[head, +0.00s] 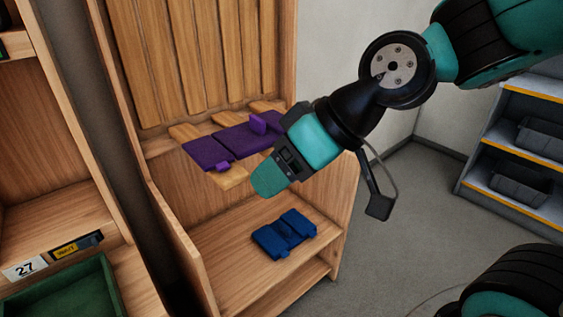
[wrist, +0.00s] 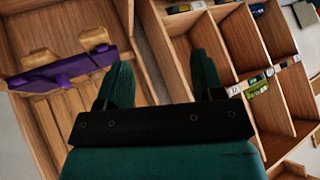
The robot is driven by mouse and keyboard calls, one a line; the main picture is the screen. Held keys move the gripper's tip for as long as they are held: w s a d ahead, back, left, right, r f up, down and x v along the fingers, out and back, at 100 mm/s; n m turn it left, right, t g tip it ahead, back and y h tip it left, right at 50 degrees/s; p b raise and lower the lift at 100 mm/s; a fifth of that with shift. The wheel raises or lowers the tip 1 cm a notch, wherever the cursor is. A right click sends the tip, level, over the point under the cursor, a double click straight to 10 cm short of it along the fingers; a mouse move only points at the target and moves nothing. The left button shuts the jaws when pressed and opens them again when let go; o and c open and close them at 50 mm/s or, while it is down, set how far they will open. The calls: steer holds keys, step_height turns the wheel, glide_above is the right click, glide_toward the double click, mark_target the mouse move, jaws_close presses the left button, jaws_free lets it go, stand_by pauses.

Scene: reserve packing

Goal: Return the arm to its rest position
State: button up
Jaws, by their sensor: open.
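My gripper (head: 270,182) is at the middle of the head view, in front of the wooden unit, with its arm coming from the upper right. One teal finger shows there; the other is hidden. In the wrist view, both fingers of my gripper (wrist: 160,78) stand apart with nothing held between them. A purple piece (head: 207,153) lies across wooden supports behind and left of my gripper, partly covered by it in the head view. The purple piece also shows at the left of the wrist view (wrist: 62,72). A dark blue piece (head: 284,236) lies on the shelf below my gripper.
The wooden unit (head: 178,236) has side walls close to my gripper. At left stands another wooden rack with a green tray (head: 66,292) and a "27" label (head: 24,268). Grey shelving with bins (head: 538,141) is at right. Open floor (head: 405,205) lies between.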

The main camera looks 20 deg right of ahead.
steer(key=s+d+f+g+h, duration=0.1)
steer(key=s+f+g+h, duration=0.1)
steer(key=s, duration=0.6)
steer(key=shift+s+d+g+h+p, duration=0.25)
steer(key=shift+g+h, duration=0.25)
steer(key=shift+g, duration=0.7)
